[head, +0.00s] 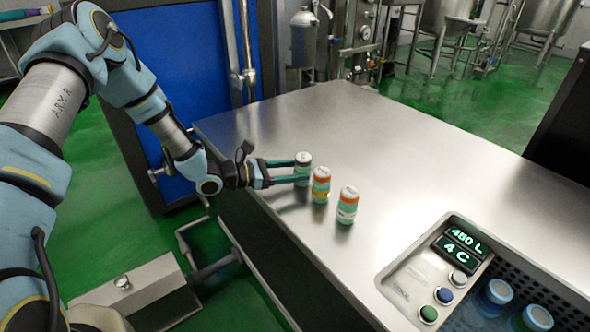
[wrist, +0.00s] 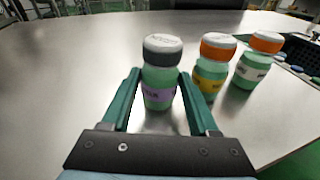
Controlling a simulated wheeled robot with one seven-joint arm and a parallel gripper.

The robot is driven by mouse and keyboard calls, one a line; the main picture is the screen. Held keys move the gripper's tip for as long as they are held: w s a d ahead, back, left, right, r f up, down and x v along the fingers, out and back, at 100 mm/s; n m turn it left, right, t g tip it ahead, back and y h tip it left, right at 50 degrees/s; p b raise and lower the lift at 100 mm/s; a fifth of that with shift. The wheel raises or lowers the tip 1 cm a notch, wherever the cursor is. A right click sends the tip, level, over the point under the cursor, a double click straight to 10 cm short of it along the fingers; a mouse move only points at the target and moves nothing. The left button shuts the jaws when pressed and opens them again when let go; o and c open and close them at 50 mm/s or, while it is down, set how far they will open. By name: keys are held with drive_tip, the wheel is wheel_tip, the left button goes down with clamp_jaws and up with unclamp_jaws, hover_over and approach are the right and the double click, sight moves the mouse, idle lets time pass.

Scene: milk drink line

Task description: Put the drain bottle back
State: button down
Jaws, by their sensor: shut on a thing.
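A green bottle with a dark grey cap and a purple label (head: 303,158) is upright between the two fingers of my gripper (head: 304,171). In the wrist view the same grey-capped bottle (wrist: 160,72) sits between the teal fingertips, which are shut on it. Its label print is too small to read surely. It is at or just above the metal worktop (head: 330,115); I cannot tell if it touches. An orange-capped bottle with a yellow label (head: 321,186) stands close to its right. Another orange-capped bottle with a white label (head: 347,205) stands beyond that one.
A control panel (head: 430,283) with lit displays and buttons is set into the worktop at the lower right. Blue-capped bottles (head: 497,291) show in a dark recess beside it. The worktop behind the bottles is clear. Steel tanks (head: 450,18) stand in the background.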

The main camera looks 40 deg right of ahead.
drive_tip(key=shift+c, duration=0.6)
unclamp_jaws()
drive_tip(key=w+a+r+m+t+y, duration=0.1)
drive_tip(key=a+r+m+y, duration=0.3)
drive_tip(key=a, duration=1.2)
drive_tip(key=w+a+r+m+t+y+b, duration=0.1)
drive_tip(key=a+r+m+t+y, duration=0.2)
drive_tip(key=a, duration=1.3)
drive_tip(key=w+a+r+m+t+y+b, duration=0.1)
drive_tip(key=a+r+m+y, duration=0.5)
drive_tip(key=a, duration=1.1)
drive_tip(key=shift+w+r+m+t+y, duration=0.4)
drive_tip(key=shift+m+t+y, duration=0.3)
drive_tip(key=shift+t+y, duration=0.25)
